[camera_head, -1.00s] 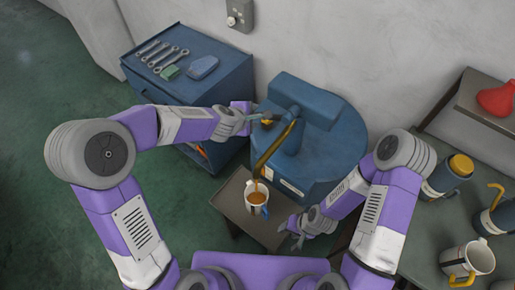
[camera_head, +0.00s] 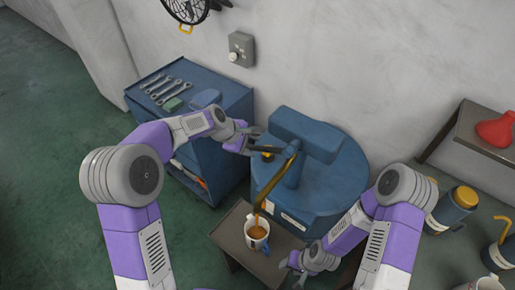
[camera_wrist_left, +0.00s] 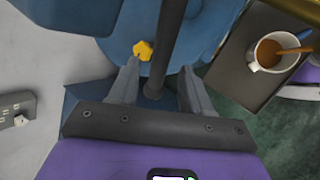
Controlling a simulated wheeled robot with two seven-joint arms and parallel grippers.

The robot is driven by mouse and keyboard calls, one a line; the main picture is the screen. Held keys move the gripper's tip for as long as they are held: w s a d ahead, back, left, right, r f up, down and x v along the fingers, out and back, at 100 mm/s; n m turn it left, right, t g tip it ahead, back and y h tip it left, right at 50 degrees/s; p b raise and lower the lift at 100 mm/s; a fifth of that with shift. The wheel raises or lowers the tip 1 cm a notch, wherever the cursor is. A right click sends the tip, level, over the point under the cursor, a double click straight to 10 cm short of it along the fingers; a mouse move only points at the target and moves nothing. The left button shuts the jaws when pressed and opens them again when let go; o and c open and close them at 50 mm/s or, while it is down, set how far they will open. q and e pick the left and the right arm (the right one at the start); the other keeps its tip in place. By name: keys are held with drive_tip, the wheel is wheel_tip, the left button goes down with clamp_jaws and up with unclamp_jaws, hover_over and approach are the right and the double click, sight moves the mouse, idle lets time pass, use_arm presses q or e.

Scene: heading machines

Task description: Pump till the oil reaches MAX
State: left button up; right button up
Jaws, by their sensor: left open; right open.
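The blue pump (camera_head: 325,185) has a round body and a brass spout (camera_head: 270,183) reaching down over a white mug (camera_head: 250,243). The mug holds brown oil (camera_head: 257,232); its MAX mark is too small to make out. The mug also shows in the left wrist view (camera_wrist_left: 256,66). My left gripper (camera_head: 257,141) is open beside the pump. In the left wrist view, a dark grey rod (camera_wrist_left: 165,50) runs between its spread fingers (camera_wrist_left: 155,88), with gaps on both sides. A yellow knob (camera_wrist_left: 143,50) sits left of the rod. My right gripper (camera_head: 292,268) is open and empty, right of the mug.
The mug stands on a small dark table (camera_head: 232,240). A blue cabinet (camera_head: 225,110) with wrenches on top stands left of the pump. A red flask (camera_head: 497,130) sits on a shelf.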

sight(256, 147)
use_arm(q)
drive_tip(key=x, duration=0.4)
clamp_jaws()
idle(0.4)
